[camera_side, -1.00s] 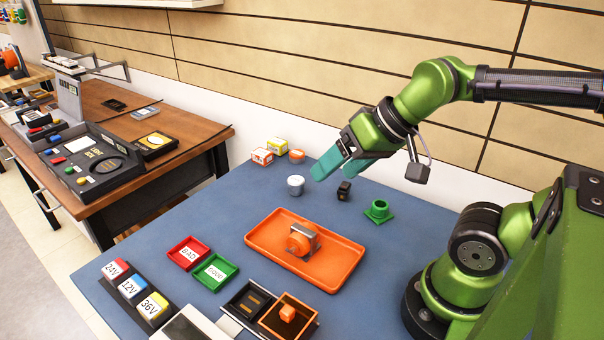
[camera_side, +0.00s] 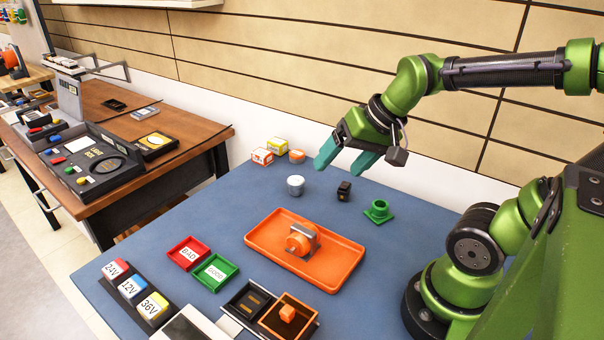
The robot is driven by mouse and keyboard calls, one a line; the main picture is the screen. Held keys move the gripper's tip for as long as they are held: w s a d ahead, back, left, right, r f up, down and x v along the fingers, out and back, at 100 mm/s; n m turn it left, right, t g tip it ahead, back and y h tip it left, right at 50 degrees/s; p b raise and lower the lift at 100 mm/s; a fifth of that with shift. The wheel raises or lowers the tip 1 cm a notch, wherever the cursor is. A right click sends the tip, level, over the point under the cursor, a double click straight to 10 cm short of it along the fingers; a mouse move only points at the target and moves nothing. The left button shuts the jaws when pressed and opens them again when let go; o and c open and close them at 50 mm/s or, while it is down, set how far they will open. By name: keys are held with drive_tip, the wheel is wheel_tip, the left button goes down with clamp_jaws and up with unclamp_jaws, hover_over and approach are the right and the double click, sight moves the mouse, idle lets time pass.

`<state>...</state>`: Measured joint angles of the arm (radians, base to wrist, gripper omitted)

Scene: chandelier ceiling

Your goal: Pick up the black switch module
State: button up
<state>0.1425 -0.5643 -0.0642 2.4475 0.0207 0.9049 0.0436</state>
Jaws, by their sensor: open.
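The black switch module (camera_side: 344,191) is a small dark block standing on the blue table, between a grey-white cylinder and a green round holder. My gripper (camera_side: 341,168) has two teal fingers, spread open and empty. It hangs over the back of the table, and in the picture its fingertips are just above the module. The module is fully visible and nothing touches it. How high the fingers are above it is hard to tell.
The grey-white cylinder (camera_side: 295,185) is left of the module, the green holder (camera_side: 379,211) right. An orange tray (camera_side: 262,243) with an orange and metal part lies in front. Small boxes (camera_side: 277,146) stand behind left. Red (camera_side: 176,246) and green (camera_side: 207,283) trays lie front left.

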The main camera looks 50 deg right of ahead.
sight(346, 185)
drive_tip(key=w+d+f+m+g, duration=0.1)
drive_tip(key=w+d+f+m, duration=0.15)
drive_tip(key=d+m, duration=0.9)
drive_tip(key=w+d+f+m+g, duration=0.1)
drive_tip(key=d+f+m, duration=0.3)
drive_tip(key=d+m, duration=0.8)
drive_tip(key=w+a+f+m, duration=0.1)
drive_tip(key=f, duration=0.2)
drive_tip(key=w+a+f+m, duration=0.1)
drive_tip(key=a+f, duration=0.1)
drive_tip(key=f, duration=0.1)
drive_tip(key=w+a+f+m, duration=0.1)
drive_tip(key=f, duration=0.3)
drive_tip(key=shift+w+a, duration=0.15)
drive_tip(key=shift+w, duration=0.15)
drive_tip(key=shift+x, duration=2.75)
drive_tip(key=shift+s, duration=0.1)
drive_tip(key=shift+c, duration=0.2)
drive_tip(key=c, duration=1)
